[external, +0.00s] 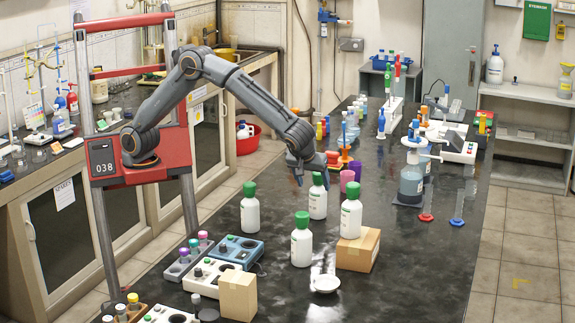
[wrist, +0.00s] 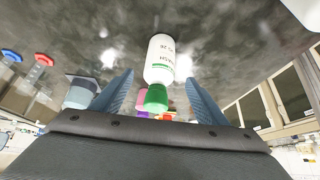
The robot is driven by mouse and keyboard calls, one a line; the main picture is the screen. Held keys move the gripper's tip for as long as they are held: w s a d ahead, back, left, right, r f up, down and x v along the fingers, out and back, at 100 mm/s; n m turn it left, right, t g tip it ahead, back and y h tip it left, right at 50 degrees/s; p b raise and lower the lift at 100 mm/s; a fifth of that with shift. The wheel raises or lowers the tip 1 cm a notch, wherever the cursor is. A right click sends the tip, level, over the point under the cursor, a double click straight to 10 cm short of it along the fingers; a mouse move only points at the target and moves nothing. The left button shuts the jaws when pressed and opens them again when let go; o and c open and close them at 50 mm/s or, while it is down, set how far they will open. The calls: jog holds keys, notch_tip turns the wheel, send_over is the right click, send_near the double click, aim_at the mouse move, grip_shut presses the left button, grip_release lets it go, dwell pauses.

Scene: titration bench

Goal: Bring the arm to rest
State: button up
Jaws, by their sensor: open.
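My gripper (external: 310,177) hangs from the bent arm over the black bench, at the far side of a white bottle with a green cap (external: 317,203). In the wrist view the two blue fingers of my gripper (wrist: 159,78) are spread wide. A white bottle with a green cap (wrist: 160,58) shows in the gap between them, with space on each side and no visible contact. How far it is from the fingers is hard to tell. The gripper is open and appears empty.
Right-front bench is clear.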

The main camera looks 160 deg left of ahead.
jog(key=shift+w+d+r, duration=0.25)
jog(key=shift+r, duration=0.4)
